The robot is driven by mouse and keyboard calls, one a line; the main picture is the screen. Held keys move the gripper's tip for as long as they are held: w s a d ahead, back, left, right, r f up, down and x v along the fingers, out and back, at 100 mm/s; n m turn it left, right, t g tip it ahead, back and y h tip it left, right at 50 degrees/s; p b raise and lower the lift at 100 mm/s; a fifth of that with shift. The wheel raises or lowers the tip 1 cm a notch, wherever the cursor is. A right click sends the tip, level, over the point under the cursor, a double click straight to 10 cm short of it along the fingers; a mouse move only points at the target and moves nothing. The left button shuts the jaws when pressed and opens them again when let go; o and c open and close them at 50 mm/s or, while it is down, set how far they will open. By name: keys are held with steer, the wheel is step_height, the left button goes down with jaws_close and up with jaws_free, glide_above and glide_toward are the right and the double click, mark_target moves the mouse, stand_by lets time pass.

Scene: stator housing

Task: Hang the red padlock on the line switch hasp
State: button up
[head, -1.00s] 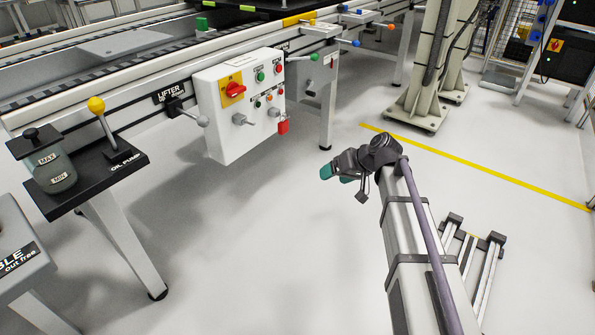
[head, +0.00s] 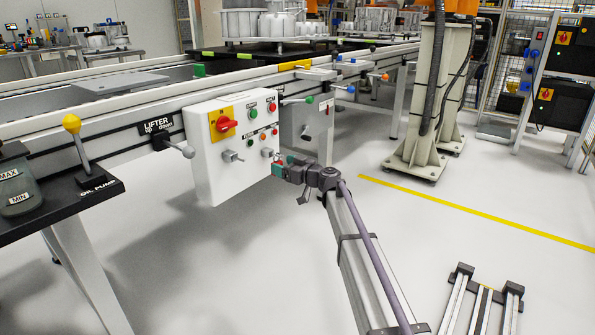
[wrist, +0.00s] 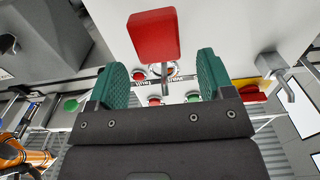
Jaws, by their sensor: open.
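The red padlock (head: 277,169) hangs at the lower right of the white control box (head: 210,170), partly hidden by my gripper (head: 283,170). In the wrist view the padlock (wrist: 153,36) lies just ahead of the fingertips, roughly between them. My gripper (wrist: 164,70) is open, its green fingers on either side with gaps to the padlock. A red rotary switch (head: 226,124) sits on a yellow plate at the box's upper left; the switch also shows in the wrist view (wrist: 252,94). Which part is its hasp is too small to tell.
Grey metal fittings stick out of the box at lower centre (head: 232,156) and lower right (head: 267,152). A lifter lever (head: 180,149) is at its left. Open floor lies in front.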

mark_target(278, 162)
steer(key=x, duration=0.3)
steer(key=shift+w+a, duration=0.1)
steer(key=shift+a, duration=0.05)
steer(key=c, duration=1)
steer(key=shift+r+p, duration=0.55)
steer(key=shift+c, duration=0.3)
